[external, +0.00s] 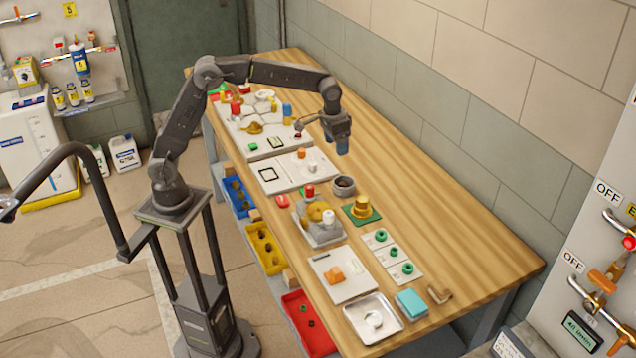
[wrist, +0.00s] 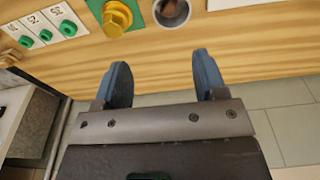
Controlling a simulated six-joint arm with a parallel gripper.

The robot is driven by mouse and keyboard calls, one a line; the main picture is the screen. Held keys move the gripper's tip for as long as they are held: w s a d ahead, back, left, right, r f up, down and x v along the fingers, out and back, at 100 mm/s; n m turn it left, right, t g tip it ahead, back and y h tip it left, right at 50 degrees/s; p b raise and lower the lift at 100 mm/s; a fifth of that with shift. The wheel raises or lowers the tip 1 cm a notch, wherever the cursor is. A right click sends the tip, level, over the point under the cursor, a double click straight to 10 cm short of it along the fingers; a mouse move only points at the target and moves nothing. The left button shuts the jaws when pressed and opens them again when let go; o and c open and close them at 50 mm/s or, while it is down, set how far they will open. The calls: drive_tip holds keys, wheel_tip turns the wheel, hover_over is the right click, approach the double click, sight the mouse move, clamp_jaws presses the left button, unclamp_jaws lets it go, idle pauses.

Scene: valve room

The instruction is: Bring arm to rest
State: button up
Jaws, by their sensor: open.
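My arm is raised and bent over the wooden bench (external: 440,215). My gripper (external: 342,150) hangs above the bench toward its wall side, with its blue fingers pointing down. In the wrist view my gripper (wrist: 162,75) shows two blue fingers spread apart with nothing between them. The fingers touch nothing that I can see.
A dark round cup (external: 344,186), a yellow knob on a green base (external: 361,208) and a white strip with green rings (external: 390,258) stand on the bench. A metal tray (external: 372,318) lies near the front end. The bench's wall side is mostly clear.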

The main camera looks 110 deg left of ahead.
drive_tip(key=s+d+r+m+t, duration=0.1)
drive_tip(key=s+d+r, duration=0.15)
drive_tip(key=d, duration=0.25)
drive_tip(key=s+d+r+m, duration=0.2)
drive_tip(key=s+d, duration=0.2)
drive_tip(key=d, duration=0.2)
drive_tip(key=s+d+r+m+t, duration=0.1)
drive_tip(key=s+d+r, duration=0.2)
drive_tip(key=d, duration=0.2)
drive_tip(key=s+d+f+m+t, duration=0.1)
drive_tip(key=s+d+f+m, duration=0.1)
drive_tip(key=s+d, duration=0.3)
drive_tip(key=s+d+f+m+t+h, duration=0.1)
drive_tip(key=s+d, duration=0.4)
drive_tip(key=s, duration=0.6)
drive_tip(key=shift+s+d+f+m+t, duration=0.15)
drive_tip(key=shift+d+f+m+t, duration=0.15)
drive_tip(key=shift+f+m, duration=0.55)
drive_tip(key=shift+r, duration=0.1)
